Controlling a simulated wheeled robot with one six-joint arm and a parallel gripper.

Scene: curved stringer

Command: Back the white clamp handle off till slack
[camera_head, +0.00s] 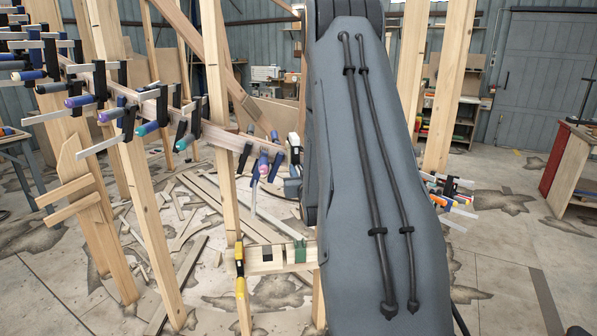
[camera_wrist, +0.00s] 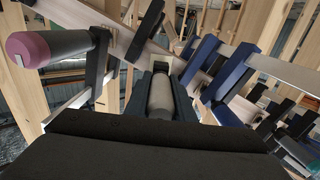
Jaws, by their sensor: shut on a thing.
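The white clamp handle (camera_wrist: 160,97) is a pale, off-white cylinder in the middle of the wrist view, pointing toward the camera. My gripper (camera_wrist: 160,88) is shut on it, with a dark finger on each side. The clamp's screw end and pad beyond the handle are mostly hidden by the fingers. The clamp sits at the pale wooden stringer (camera_wrist: 130,40) behind it. In the head view my arm covers much of the centre, and I cannot clearly make out the grip there.
A clamp with a pink-ended handle (camera_wrist: 28,49) stands close on the left in the wrist view. A blue clamp (camera_wrist: 235,70) is close on the right. In the head view, several clamps line the curved stringer (camera_head: 215,133) between upright posts (camera_head: 222,90). Loose boards lie on the floor.

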